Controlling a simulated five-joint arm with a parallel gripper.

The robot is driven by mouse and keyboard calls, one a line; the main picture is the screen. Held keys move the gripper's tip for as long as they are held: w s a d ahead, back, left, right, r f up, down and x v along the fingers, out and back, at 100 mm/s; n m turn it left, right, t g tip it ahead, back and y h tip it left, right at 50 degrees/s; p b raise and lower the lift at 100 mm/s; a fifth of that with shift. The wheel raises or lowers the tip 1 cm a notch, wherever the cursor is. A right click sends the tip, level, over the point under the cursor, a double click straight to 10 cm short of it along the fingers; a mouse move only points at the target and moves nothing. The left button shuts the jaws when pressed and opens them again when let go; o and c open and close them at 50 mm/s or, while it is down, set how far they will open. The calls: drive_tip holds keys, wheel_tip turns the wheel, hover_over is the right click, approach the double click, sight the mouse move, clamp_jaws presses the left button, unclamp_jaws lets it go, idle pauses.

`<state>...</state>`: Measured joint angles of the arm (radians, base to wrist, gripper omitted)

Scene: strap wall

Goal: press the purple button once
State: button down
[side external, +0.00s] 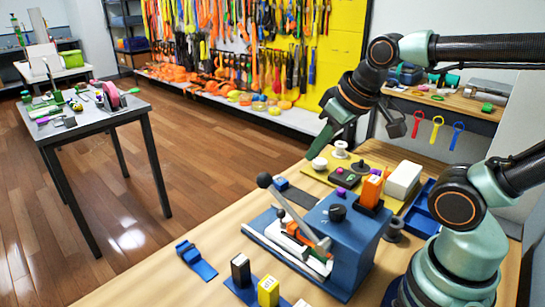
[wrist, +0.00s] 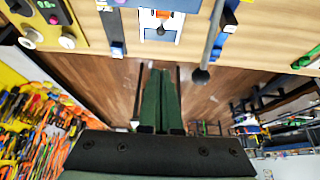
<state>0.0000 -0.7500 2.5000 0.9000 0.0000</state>
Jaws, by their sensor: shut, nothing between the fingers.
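A small dark box (side external: 342,177) lies on the yellow board at the back of the bench. It also shows at the top left of the wrist view (wrist: 62,12), with a green readout and a small pinkish-purple spot, which looks like the purple button (wrist: 53,19). A small purple piece (side external: 341,191) shows beside the box in the side view; I cannot tell if it is a button. My gripper (side external: 313,155) is shut and empty, its green fingers pointing down beside the white knob, above the bench. In the wrist view its fingers (wrist: 160,70) lie together over the floor.
A blue machine (side external: 345,245) with a black-knobbed lever stands in front of the board. An orange block (side external: 371,190) and a white block (side external: 403,179) stand to the right. A white knob (side external: 319,163) and a spool (side external: 340,150) stand near the box.

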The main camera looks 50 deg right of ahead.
idle(0.5)
drive_tip(key=r+m+g+y, duration=0.2)
drive_tip(key=m+g, duration=1.1)
hover_over(340, 188)
drive_tip(key=shift+d+f, duration=0.15)
drive_tip(key=shift+f, duration=0.1)
drive_tip(key=shift+f, duration=0.15)
drive_tip(key=shift+f, duration=4.25)
drive_tip(key=shift+f, duration=0.15)
drive_tip(key=shift+f, duration=0.3)
